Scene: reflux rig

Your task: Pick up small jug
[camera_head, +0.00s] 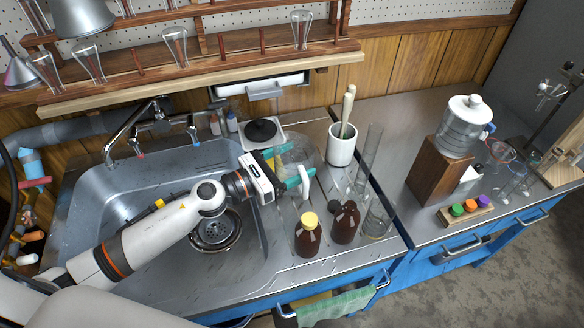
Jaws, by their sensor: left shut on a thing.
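The small jug (303,151) looks like a clear glass vessel at the right edge of the sink, partly hidden behind my left gripper. My left gripper (291,175) has teal fingers and reaches in from the left over the sink. Its fingers are at the jug and closed on it. A pale curved part like a handle shows beside the fingertips. I cannot tell whether the jug still touches the counter. My right gripper is not in view.
Two brown bottles (308,234) and tall glass cylinders (367,151) stand right of the sink (85,208). A white pot (342,151) with pestles is behind. A water dispenser (462,127) on a wooden block stands farther right. The counter (392,130) between has free room.

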